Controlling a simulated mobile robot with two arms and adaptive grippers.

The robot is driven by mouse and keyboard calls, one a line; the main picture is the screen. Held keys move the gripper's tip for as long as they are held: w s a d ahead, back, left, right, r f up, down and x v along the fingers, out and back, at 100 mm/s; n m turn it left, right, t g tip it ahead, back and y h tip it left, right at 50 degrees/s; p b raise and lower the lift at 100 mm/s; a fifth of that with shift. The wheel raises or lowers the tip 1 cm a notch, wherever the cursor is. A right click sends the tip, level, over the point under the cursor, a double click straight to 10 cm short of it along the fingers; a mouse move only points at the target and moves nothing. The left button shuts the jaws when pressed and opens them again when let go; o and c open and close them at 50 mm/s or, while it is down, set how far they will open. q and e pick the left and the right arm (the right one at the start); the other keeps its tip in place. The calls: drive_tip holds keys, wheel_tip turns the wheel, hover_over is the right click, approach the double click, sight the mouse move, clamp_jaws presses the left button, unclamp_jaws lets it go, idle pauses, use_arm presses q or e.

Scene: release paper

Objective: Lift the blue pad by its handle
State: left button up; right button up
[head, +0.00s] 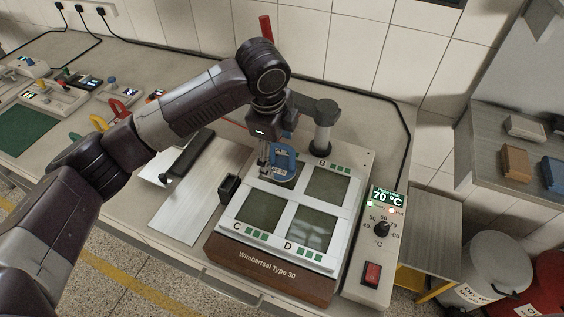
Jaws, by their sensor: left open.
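The blue pad (284,163) stands on the far left panel of a white heating plate unit (285,206). Its blue handle shows just right of my left gripper's fingers. My left gripper (269,157) is open and comes down from above beside the handle. The fingers and wrist hide part of the pad, and I cannot tell whether they touch it. My right gripper is not in view.
A control box (376,245) reading 70 °C stands right of the unit. A grey post (324,122) stands behind it. A squeegee-like bar (188,153) lies on a pale sheet (179,210) to the left. Bins stand at the lower right.

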sight(282, 165)
use_arm(q)
drive_tip(key=shift+w+d+f+p, duration=0.1)
drive_tip(key=shift+d+f+p, duration=0.1)
drive_tip(key=shift+f+p, duration=0.6)
drive_tip(key=shift+w+d+f, duration=0.15)
drive_tip(key=shift+w+f, duration=0.05)
drive_tip(key=shift+f, duration=0.8)
drive_tip(key=shift+w+f, duration=0.25)
drive_tip(key=shift+f, duration=0.9)
drive_tip(key=c, duration=2)
drive_tip(key=shift+d+r, duration=0.1)
clamp_jaws()
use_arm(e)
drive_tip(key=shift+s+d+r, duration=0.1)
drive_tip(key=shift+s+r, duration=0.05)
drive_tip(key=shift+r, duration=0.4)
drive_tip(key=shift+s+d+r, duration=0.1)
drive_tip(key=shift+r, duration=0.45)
use_arm(q)
drive_tip(key=shift+w, duration=0.1)
